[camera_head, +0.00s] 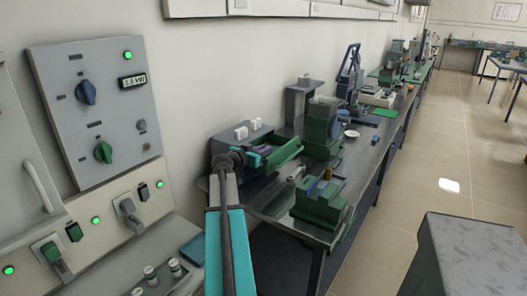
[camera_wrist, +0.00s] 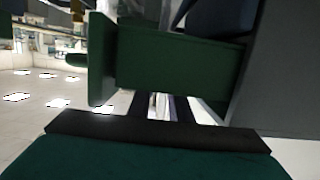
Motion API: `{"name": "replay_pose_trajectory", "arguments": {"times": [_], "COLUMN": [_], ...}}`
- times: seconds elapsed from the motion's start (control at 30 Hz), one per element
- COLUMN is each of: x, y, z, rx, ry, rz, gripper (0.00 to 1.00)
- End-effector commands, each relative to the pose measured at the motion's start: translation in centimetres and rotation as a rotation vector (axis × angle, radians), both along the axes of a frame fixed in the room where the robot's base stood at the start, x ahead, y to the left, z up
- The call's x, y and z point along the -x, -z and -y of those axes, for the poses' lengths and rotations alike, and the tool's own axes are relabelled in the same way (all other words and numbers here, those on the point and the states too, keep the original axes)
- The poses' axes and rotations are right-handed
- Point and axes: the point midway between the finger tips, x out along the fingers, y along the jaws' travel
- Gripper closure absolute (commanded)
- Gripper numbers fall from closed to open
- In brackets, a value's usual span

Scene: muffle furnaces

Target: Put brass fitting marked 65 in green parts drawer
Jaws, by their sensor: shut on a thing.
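The green parts drawer (camera_head: 284,153) stands pulled out from a grey cabinet (camera_head: 238,143) on the bench. My gripper (camera_head: 262,150) is at the drawer's near left end. In the wrist view the drawer's green wall (camera_wrist: 180,68) stands in front of my gripper (camera_wrist: 163,103) and hides the fingertips. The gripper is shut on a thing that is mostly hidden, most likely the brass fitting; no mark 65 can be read. The drawer's front panel (camera_wrist: 100,60) is left of the fingers, which are not on its handle (camera_wrist: 76,60).
A green fixture (camera_head: 320,205) with a small brass-coloured post (camera_head: 328,173) stands near the bench's front corner. A green machine (camera_head: 322,130) stands behind the drawer. A grey block (camera_head: 470,255) is at lower right, with open floor (camera_head: 440,150) beside the bench.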

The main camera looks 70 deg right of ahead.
Motion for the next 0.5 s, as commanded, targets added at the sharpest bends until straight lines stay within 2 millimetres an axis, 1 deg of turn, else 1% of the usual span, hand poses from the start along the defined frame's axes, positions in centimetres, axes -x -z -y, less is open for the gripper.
{"name": "replay_pose_trajectory", "arguments": {"times": [0.17,0.2,0.27,0.3,0.5], "x": [-0.03,-0.04,-0.04,-0.05,-0.07], "y": [0.23,0.19,0.17,0.18,0.17], "z": [-0.01,-0.02,-0.02,-0.02,-0.03], "rx": [0.001,0.0,0.0,0.0,0.0], "ry": [0.0,0.0,0.0,0.0,-0.001], "rz": [0.0,0.0,0.0,0.0,0.0], "gripper": [1.0,0.77,0.67,0.63,0.63]}}
